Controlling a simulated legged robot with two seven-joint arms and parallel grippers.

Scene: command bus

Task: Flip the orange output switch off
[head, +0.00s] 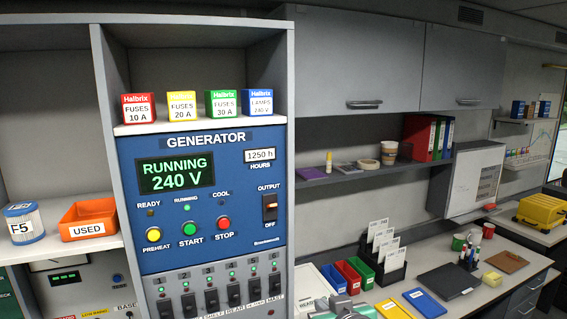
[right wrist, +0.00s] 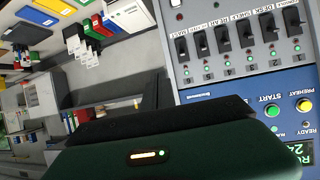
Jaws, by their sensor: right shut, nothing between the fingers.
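The generator panel (head: 210,243) is blue, and its display (head: 176,174) reads RUNNING 240 V. The orange output switch (head: 270,201) is at the panel's right side, under the OUTPUT label and with OFF printed below it. Its lever is too small to tell clearly which way it sits. My right gripper (head: 341,307) shows at the bottom edge of the head view, low and to the right of the switch, apart from it. It is shut and empty. In the right wrist view its dark body hides the switch. My left gripper is not in view.
A row of black breaker switches (head: 211,300) lies below the output switch. Yellow, green and red buttons (head: 224,223) are left of it. Fuse boxes (head: 182,106) stand above the panel. Colored bins (head: 348,275) and a card rack (head: 381,258) stand on the right counter.

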